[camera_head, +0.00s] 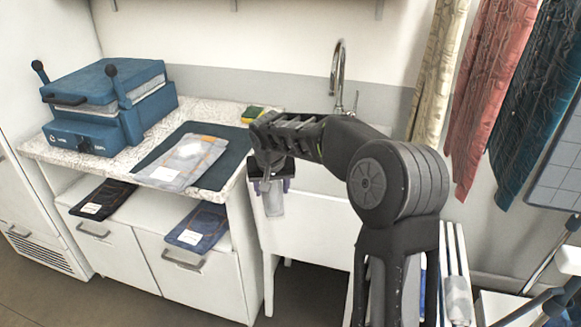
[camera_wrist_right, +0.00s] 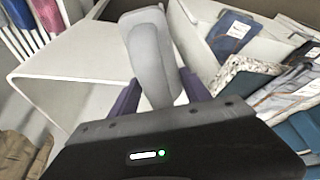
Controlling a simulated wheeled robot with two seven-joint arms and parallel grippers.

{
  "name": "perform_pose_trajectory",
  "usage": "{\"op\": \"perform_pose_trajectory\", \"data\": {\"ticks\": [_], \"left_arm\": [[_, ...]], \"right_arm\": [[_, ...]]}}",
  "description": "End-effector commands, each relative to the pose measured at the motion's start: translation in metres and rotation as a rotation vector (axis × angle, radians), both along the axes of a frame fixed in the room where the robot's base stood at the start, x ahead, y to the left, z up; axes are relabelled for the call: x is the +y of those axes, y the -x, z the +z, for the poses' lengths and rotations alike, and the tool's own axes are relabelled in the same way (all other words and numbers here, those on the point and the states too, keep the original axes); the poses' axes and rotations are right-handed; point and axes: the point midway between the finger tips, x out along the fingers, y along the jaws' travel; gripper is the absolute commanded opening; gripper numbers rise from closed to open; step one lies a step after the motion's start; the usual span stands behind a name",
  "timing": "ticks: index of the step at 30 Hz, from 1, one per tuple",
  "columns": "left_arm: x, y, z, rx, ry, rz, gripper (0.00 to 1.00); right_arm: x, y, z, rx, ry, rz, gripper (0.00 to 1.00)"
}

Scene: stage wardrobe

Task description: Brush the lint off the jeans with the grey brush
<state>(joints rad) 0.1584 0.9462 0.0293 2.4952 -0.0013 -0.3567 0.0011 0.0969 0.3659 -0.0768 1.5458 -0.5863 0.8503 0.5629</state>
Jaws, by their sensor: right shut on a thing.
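Folded faded grey-blue jeans (camera_head: 190,160) with a white label lie on a dark blue mat (camera_head: 215,172) on the speckled counter; lint is too small to make out. The jeans also show at the right of the right wrist view (camera_wrist_right: 288,92). My right gripper (camera_head: 270,186) is shut on the grey brush (camera_head: 273,203), which hangs down in front of the sink, right of the counter and apart from the jeans. In the right wrist view the brush (camera_wrist_right: 152,55) stands between the purple fingers (camera_wrist_right: 156,96). My left gripper is out of view.
A blue heat press (camera_head: 105,105) stands on the counter's left. A yellow-green sponge (camera_head: 252,114) lies near the tap (camera_head: 338,75). Dark folded jeans (camera_head: 103,200) and blue folded jeans (camera_head: 198,227) lie on shelves below. Fabrics (camera_head: 490,85) hang at right.

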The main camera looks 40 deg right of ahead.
Motion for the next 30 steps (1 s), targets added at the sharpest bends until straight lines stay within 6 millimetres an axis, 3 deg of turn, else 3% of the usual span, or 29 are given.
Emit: {"op": "perform_pose_trajectory", "data": {"ticks": [5, 9, 13, 18, 30], "left_arm": [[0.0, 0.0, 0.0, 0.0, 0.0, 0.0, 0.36], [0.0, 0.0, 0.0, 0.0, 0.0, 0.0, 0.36], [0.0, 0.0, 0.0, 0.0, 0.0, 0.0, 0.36], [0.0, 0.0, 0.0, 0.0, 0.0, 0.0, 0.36], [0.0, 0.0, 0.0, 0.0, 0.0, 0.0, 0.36]], "right_arm": [[0.067, 0.02, -0.029, 0.002, -0.004, 0.175, 0.18], [0.128, 0.047, -0.048, -0.001, -0.012, 0.331, 0.18], [0.165, 0.067, -0.055, -0.002, -0.016, 0.428, 0.18], [0.185, 0.079, -0.058, -0.002, -0.016, 0.482, 0.18], [0.185, 0.08, -0.059, 0.0, -0.017, 0.483, 0.18]]}}
